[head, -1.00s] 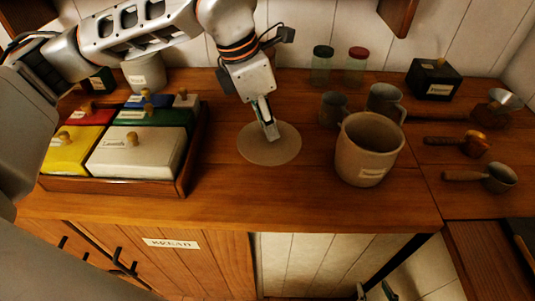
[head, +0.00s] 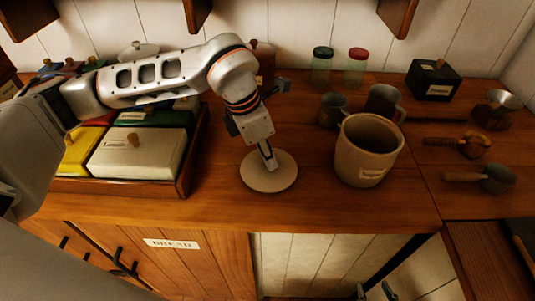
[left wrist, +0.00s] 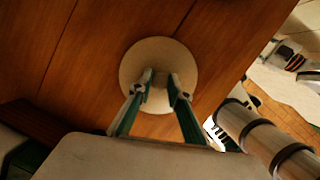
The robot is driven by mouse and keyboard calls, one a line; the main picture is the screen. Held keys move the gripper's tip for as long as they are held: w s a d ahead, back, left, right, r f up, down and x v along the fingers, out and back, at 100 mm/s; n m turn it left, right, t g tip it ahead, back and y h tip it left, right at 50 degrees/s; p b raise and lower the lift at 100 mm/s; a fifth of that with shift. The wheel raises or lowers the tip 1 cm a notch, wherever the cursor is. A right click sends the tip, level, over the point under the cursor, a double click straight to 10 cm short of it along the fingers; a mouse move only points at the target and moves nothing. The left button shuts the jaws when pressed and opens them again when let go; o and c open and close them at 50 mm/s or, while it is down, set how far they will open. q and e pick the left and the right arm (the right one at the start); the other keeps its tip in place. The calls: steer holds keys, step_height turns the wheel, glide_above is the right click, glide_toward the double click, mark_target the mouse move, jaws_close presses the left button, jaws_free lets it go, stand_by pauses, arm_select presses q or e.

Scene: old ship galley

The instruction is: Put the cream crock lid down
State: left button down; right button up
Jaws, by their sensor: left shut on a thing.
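The cream crock lid (head: 284,178) is a round pale disc, level at or just above the wooden counter, left of the crock; I cannot tell whether it touches the wood. My left gripper (head: 270,164) points down at its middle, shut on its knob, which the fingers mostly hide. In the left wrist view the lid (left wrist: 160,50) shows below the two green-sided fingers (left wrist: 160,84). The cream crock (head: 362,152) stands upright and open, with a label on its front. My right gripper (head: 376,291) shows only its two tips, apart, at the bottom edge.
A wooden tray (head: 187,177) with labelled coloured boxes stands to the left. Behind the crock are metal mugs (head: 332,110) and jars (head: 321,66). Ladles (head: 496,179) and a black box (head: 433,80) are to the right. The counter's front edge (head: 300,226) is close to the lid.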

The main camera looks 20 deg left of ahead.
mark_target(255, 170)
arm_select(q)
steer(key=shift+f, duration=0.2)
steer(key=c, duration=1.9)
jaws_free()
steer(key=shift+r, duration=0.1)
steer(key=v, duration=1.2)
steer(key=shift+r+b, duration=0.1)
steer(key=shift+b, duration=0.25)
